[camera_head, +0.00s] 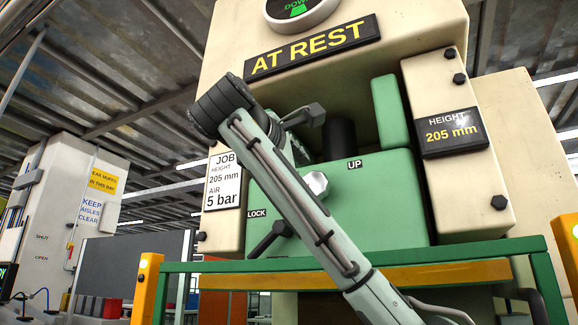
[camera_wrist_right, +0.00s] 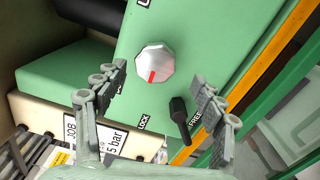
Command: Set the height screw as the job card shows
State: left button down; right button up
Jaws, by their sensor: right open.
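The height screw knob is a silver faceted knob (camera_head: 316,183) with a red mark, on the green press front; it also shows in the wrist view (camera_wrist_right: 153,64). The job card (camera_head: 224,181) reads height 205 mm, air 5 bar. The height display (camera_head: 450,132) reads 205 mm. A black lever (camera_head: 267,240) sits below the knob near the LOCK label; the wrist view shows it between LOCK and FREE, and I cannot tell which it is set to. My right gripper (camera_wrist_right: 160,76) is open, fingers apart on either side of the knob's direction, empty. My left gripper is out of view.
The sign (camera_head: 312,47) reads AT REST, with a round gauge (camera_head: 299,9) above it. A green rail with a yellow bar (camera_head: 430,274) crosses below the press front. Yellow posts (camera_head: 146,289) stand at the sides. My right forearm covers part of the panel.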

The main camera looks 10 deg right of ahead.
jog(key=v, duration=0.8)
jog(key=shift+s+a, duration=0.15)
jog(key=shift+a, duration=0.05)
